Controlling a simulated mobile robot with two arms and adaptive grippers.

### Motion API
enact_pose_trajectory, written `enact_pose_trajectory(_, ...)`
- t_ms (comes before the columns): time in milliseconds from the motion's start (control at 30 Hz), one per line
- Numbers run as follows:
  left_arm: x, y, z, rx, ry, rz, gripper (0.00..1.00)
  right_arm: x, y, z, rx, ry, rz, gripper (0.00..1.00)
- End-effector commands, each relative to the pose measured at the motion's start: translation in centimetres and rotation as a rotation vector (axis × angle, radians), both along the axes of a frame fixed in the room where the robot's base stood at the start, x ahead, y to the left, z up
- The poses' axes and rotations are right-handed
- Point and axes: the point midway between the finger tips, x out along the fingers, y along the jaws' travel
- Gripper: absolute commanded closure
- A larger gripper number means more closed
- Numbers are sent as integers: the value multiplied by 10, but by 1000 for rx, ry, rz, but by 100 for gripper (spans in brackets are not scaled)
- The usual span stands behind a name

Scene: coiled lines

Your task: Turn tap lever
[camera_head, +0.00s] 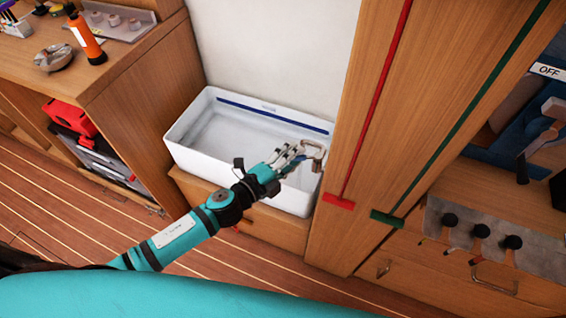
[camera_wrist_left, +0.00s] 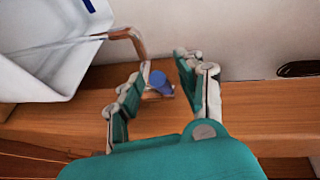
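The tap spout (camera_head: 314,150) is a bent metal piece over the right end of the white sink basin (camera_head: 190,140). In the left wrist view the spout (camera_wrist_left: 130,38) looks coppery, and a blue tap lever (camera_wrist_left: 160,83) shows below it. My left gripper (camera_head: 298,152) reaches across the basin to the tap. In the left wrist view its two fingers (camera_wrist_left: 164,68) are apart, with the lever between and just beyond them. I cannot tell whether a finger touches the lever. My right gripper is not in view.
A wooden panel with red (camera_head: 378,95) and green (camera_head: 460,115) strips stands close right of the basin. A wooden counter with an orange bottle (camera_head: 86,38) is at the left. Hanging tools and a blue case are at the right. The basin looks empty.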

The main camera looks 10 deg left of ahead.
Motion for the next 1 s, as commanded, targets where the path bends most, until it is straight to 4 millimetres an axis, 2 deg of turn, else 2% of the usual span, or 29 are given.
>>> enact_pose_trajectory(533,-84,50,12,2,5,-1,62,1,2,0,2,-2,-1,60)
enact_pose_trajectory(733,-98,59,15,2,3,0,62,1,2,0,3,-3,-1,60)
enact_pose_trajectory(1000,-99,61,15,2,1,0,62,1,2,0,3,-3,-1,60)
